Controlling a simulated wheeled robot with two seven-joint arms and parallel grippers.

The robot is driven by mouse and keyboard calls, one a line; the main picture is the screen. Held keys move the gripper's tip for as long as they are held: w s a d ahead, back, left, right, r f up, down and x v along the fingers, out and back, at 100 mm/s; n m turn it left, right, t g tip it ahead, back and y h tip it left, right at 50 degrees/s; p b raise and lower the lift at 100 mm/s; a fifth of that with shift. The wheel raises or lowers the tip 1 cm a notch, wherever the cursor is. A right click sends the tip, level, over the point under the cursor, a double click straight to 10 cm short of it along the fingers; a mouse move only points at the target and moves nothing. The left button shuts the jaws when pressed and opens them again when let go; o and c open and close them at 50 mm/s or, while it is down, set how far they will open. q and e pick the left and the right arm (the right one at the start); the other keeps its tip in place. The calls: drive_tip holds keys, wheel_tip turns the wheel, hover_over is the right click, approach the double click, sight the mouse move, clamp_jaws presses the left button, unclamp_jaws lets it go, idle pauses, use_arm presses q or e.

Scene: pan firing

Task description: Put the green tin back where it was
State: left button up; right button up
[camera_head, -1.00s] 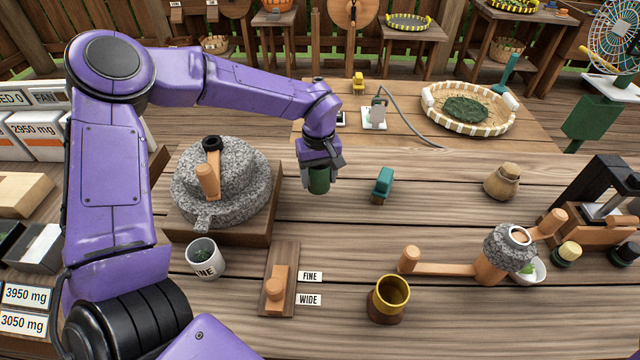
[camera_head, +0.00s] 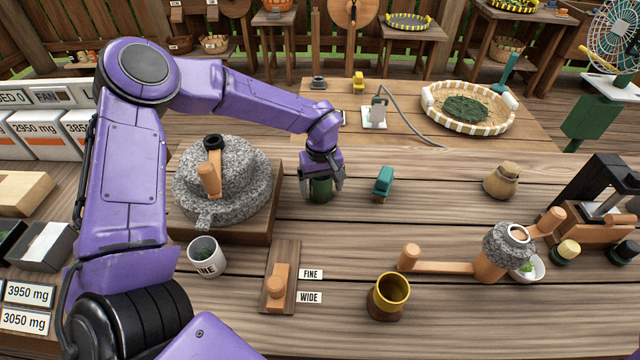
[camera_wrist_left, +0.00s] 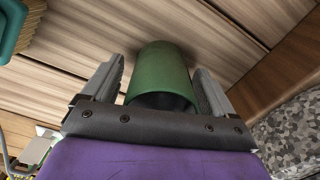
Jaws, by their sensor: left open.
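The green tin (camera_head: 320,189) stands on the wooden table, just right of the stone mill. My left gripper (camera_head: 321,186) is over it with its jaws open, one finger on each side. In the left wrist view the green tin (camera_wrist_left: 163,72) sits between the two grey fingers (camera_wrist_left: 158,88), with a gap showing at each side. The tin's dark open end faces the wrist. My right gripper is not in view.
The stone mill (camera_head: 245,178) is close on the left. A teal brush (camera_head: 383,182) lies close on the right. A mug (camera_head: 205,256), a wooden slider board (camera_head: 285,255) and a yellow-rimmed cup (camera_head: 388,298) stand nearer. Table between brush and jar (camera_head: 502,182) is clear.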

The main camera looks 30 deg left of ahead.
use_arm(q)
wheel_tip(320, 180, up, 12)
drive_tip(key=shift+r, duration=0.25)
idle(0.5)
